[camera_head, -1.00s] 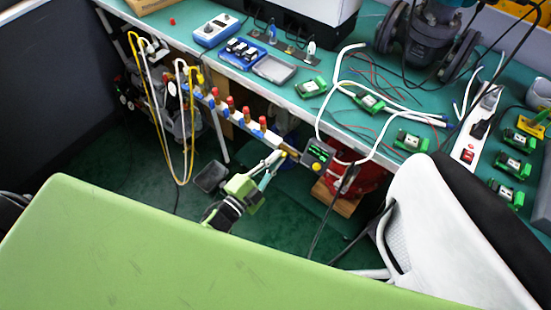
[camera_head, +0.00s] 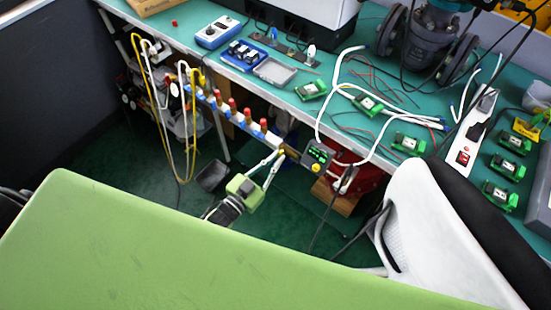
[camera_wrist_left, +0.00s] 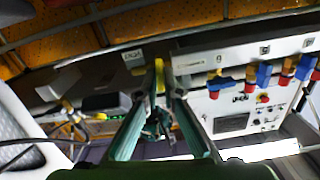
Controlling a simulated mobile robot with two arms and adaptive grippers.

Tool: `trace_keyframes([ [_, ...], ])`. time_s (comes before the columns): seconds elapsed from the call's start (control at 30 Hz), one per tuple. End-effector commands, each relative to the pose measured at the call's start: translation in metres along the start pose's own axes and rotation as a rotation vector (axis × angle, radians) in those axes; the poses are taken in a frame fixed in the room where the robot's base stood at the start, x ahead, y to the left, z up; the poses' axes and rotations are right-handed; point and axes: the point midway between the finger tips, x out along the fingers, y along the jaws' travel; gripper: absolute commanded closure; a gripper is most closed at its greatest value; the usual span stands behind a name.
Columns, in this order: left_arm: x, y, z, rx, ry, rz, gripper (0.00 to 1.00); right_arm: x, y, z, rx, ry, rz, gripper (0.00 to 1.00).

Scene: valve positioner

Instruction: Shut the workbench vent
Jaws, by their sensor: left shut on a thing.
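The workbench vent appears to be the small valve with a yellow handle at the right end of the white manifold (camera_head: 228,115), under the bench's front edge. In the left wrist view the yellow handle (camera_wrist_left: 159,76) stands between my fingertips. My left gripper (camera_head: 279,157) reaches up to it from below, with its green body under the bench edge. In the left wrist view my left gripper (camera_wrist_left: 163,88) has both fingers converging and shut on the yellow handle. The fingertips hide part of the handle and the valve body behind it. My right gripper is not in view.
Several red-capped valves (camera_head: 248,116) line the manifold left of my gripper. White and yellow hoses (camera_head: 160,120) hang at the left. A white chair (camera_head: 430,230) stands at the right.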

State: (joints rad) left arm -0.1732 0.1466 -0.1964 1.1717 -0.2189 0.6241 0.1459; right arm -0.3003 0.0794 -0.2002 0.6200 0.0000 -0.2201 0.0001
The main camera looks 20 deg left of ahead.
Motion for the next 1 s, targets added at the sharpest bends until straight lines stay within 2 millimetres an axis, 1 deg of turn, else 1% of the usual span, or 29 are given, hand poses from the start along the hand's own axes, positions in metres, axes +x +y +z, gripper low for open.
trace_keyframes([
  [0.1,-0.0008,0.0,0.001,-0.061,-0.003,0.002,1.0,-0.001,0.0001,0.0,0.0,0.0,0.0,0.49],
  [0.3,-0.0008,-0.0002,0.0011,-0.129,-0.003,0.001,1.0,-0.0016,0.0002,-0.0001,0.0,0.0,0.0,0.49],
  [0.87,-0.0008,0.0,0.0013,-0.16,-0.003,0.001,1.0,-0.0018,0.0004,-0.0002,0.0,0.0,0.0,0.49],
  [0.9,-0.0008,0.0,0.0012,-0.16,-0.003,0.001,0.85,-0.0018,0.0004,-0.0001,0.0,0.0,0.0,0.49],
  [0.93,-0.0008,0.0,0.0012,-0.159,-0.003,0.001,0.78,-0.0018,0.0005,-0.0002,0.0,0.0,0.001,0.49],
  [1.0,-0.0007,0.0,0.001,-0.159,-0.002,0.001,0.76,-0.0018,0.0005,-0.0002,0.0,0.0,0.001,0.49],
])
